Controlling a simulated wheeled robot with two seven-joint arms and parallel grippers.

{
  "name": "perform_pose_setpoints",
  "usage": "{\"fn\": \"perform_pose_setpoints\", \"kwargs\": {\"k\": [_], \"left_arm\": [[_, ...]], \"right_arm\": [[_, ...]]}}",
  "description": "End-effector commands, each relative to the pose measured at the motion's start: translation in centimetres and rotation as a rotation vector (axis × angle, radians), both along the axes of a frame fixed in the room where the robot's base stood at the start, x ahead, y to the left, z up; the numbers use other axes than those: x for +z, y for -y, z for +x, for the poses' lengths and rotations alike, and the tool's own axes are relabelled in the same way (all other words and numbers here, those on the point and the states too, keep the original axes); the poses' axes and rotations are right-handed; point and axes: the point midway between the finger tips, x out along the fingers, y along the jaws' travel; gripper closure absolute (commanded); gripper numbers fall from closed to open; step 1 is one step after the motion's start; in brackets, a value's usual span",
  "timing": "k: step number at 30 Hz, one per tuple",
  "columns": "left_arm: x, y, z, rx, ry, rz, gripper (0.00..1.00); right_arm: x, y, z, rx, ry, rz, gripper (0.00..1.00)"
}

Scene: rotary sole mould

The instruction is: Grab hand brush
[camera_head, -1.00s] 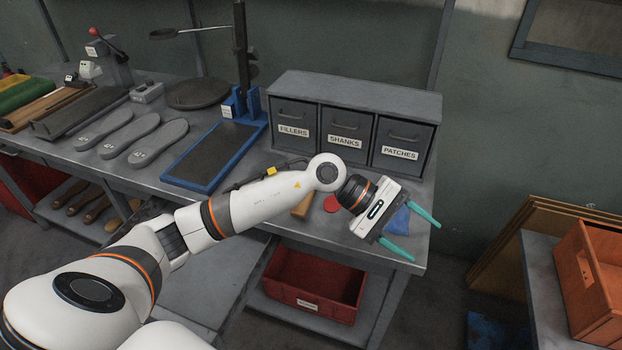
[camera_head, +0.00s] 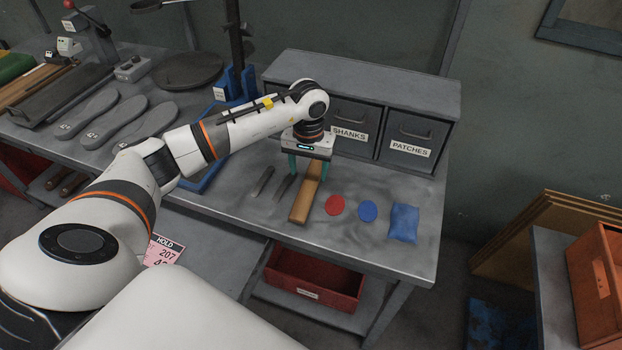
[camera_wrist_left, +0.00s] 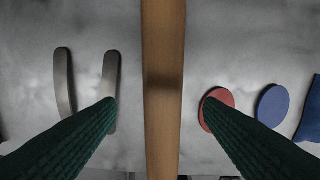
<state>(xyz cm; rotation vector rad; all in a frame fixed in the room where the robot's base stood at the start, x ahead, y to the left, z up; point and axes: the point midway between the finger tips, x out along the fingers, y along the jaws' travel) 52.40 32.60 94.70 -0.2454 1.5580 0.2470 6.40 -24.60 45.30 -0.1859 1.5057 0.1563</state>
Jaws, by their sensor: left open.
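The hand brush (camera_head: 300,207) appears as a long tan wooden bar lying on the grey bench; no bristles show. It also runs upright through the middle of the left wrist view (camera_wrist_left: 164,60). My left gripper (camera_head: 308,177) points down over the brush's far part. Its teal fingers are open, one on each side of the bar, and in the left wrist view (camera_wrist_left: 160,102) there is a gap on both sides. I cannot tell how far the fingertips are above the bench. My right gripper is not in view.
Two dark slim tools (camera_head: 263,181) lie left of the brush. A red disc (camera_head: 335,205), a blue disc (camera_head: 367,211) and a blue cloth-like pad (camera_head: 404,223) lie to its right. The grey drawer cabinet (camera_head: 405,105) stands behind. A red crate (camera_head: 315,280) sits below the bench.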

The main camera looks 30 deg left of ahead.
Motion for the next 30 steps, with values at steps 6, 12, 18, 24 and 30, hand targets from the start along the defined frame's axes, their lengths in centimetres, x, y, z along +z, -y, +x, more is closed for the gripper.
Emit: {"fn": "perform_pose_setpoints", "kwargs": {"k": [6, 12, 18, 24, 30], "left_arm": [[-2.2, 0.2, 0.3, 0.002, -0.005, -0.004, 0.38], [-4.9, 0.2, 0.4, 0.0, -0.002, -0.003, 0.38], [-5.4, 0.1, 0.5, 0.0, 0.002, -0.002, 0.38], [-5.3, 0.1, 0.5, 0.0, 0.001, -0.002, 0.58], [-5.3, 0.1, 0.5, 0.0, 0.002, -0.002, 0.89]], "right_arm": [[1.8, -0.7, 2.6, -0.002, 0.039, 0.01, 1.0], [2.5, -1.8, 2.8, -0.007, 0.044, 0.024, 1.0], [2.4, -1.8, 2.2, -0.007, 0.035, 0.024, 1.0], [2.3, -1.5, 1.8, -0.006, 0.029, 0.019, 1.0], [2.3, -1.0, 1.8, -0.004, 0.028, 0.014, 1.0]]}}
